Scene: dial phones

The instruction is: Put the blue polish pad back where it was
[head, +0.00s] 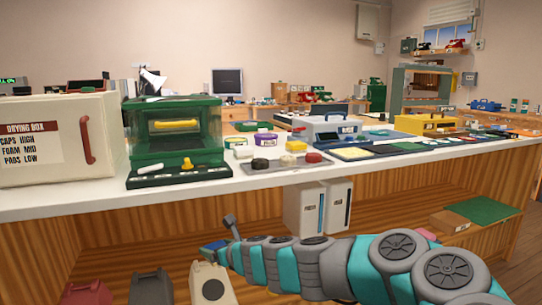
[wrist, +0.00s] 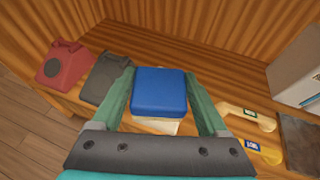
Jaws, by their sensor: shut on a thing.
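The blue polish pad (wrist: 160,92) is a square block with rounded edges. My gripper (wrist: 161,78) is shut on it, with a green finger on its left and right sides. The pad is over the lower wooden shelf in the wrist view, and part of a cream-coloured thing (wrist: 155,127) shows beneath it. I cannot tell how high the pad is. In the head view my gripper (head: 216,246) is small and low in front of the counter, above a cream can (head: 211,286). The pad is hard to make out there.
A red can (wrist: 62,64) and a dark grey can (wrist: 105,78) stand left of the pad. The counter (head: 250,178) above holds a drying box (head: 60,140), a green cabinet (head: 176,135) and a grey tray (head: 285,165).

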